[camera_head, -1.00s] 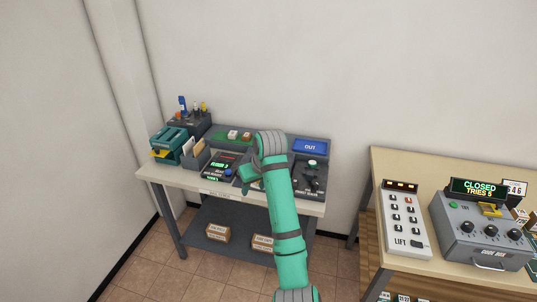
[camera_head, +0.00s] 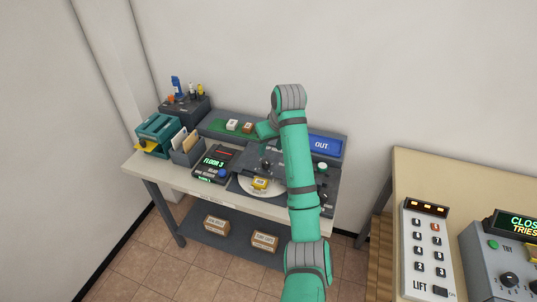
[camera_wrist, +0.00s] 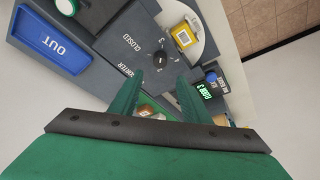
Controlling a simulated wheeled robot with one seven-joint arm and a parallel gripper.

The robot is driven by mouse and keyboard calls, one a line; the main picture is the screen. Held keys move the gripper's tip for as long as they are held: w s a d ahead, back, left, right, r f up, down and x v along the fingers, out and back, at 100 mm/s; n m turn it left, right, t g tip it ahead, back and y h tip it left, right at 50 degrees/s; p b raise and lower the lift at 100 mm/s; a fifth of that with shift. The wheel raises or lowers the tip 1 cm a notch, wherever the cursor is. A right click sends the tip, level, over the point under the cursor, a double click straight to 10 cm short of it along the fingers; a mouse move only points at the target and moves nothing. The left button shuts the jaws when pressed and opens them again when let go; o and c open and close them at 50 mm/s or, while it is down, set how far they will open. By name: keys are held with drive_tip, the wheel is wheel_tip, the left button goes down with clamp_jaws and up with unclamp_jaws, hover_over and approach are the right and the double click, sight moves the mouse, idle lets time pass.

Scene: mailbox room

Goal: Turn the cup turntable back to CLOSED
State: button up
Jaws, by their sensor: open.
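The cup turntable's pale round disc (camera_head: 275,187) shows at the front of the far table, with a yellow item (camera_head: 260,183) on it. The disc's edge (camera_wrist: 203,47) and the yellow item (camera_wrist: 183,35) also show in the wrist view. A dark panel covers the rest of the disc. Which word the knob points at is unclear. My gripper (camera_wrist: 158,88) is open and appears empty, its fingers apart below the knob in the picture. In the head view my gripper (camera_head: 265,130) is partly hidden behind my arm.
A blue OUT tray (camera_head: 322,146) lies right of my arm. A FLOOR 3 display unit (camera_head: 214,163) is left of the turntable. A card holder (camera_head: 187,148) and teal device (camera_head: 157,134) stand farther left. The LIFT panel (camera_head: 427,250) is on the right table.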

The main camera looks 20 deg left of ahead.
sight(266, 161)
drive_tip(key=x, duration=1)
drive_tip(key=shift+s+d+f, duration=0.1)
drive_tip(key=shift+s+f, duration=0.05)
drive_tip(key=shift+f, duration=0.05)
drive_tip(key=shift+c, duration=0.6)
clamp_jaws()
